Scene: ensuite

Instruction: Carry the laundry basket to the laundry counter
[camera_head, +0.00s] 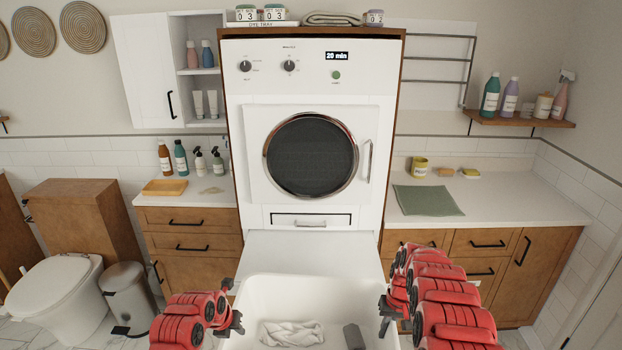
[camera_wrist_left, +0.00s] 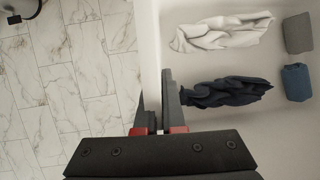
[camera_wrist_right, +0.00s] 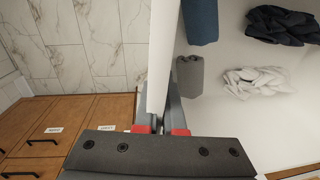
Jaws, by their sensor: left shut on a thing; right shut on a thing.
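The white laundry basket (camera_head: 305,292) is at the bottom of the head view, in front of the white machine. A white cloth (camera_head: 290,333) and a grey rolled item (camera_head: 353,337) lie in it. The wrist views also show a dark cloth (camera_wrist_left: 225,93) and a blue rolled item (camera_wrist_right: 201,20) inside. My left gripper (camera_head: 237,322) is shut on the basket's left wall; it also shows in the left wrist view (camera_wrist_left: 155,98). My right gripper (camera_head: 384,314) is shut on the right wall. White counters stand left (camera_head: 212,198) and right (camera_head: 500,205) of the machine.
The machine (camera_head: 250,150) has a round door and reads "20 min". The right counter holds a green cloth (camera_head: 427,200), a yellow cup (camera_head: 419,166) and soaps. The left counter holds bottles and a wooden tray (camera_head: 165,187). A bin (camera_head: 127,295) and toilet (camera_head: 58,295) stand left.

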